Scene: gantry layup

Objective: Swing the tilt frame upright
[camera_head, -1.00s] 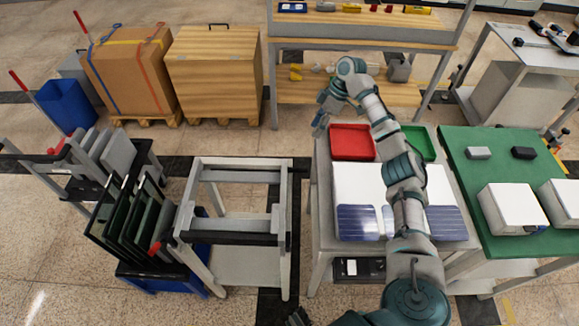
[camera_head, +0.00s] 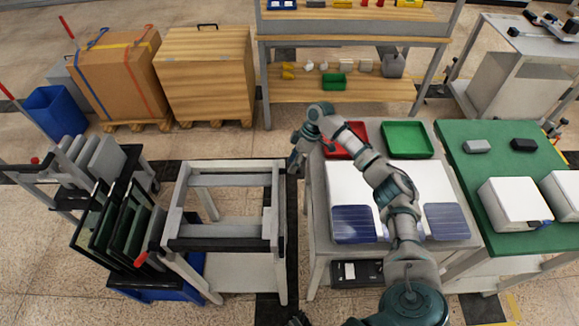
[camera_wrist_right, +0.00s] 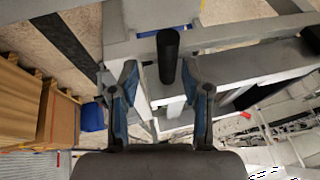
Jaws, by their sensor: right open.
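The tilt frame (camera_head: 232,178) is a pale grey rectangle lying about level on a legged stand left of the work table, with a dark bar along its near side. In the right wrist view, a black cylindrical handle (camera_wrist_right: 168,55) stands out from a grey beam (camera_wrist_right: 225,37). My right gripper (camera_head: 295,166) is beside the frame's far right corner. In the wrist view its fingers (camera_wrist_right: 165,100) are spread, with the handle ahead of the gap and nothing held. My left gripper does not show.
The work table (camera_head: 318,235) holds a red tray (camera_head: 347,135), a green tray (camera_head: 407,139) and dark blue solar panels (camera_head: 353,224). A rack with dark panels (camera_head: 125,225) stands close left of the frame. Wooden crates (camera_head: 205,75) are behind.

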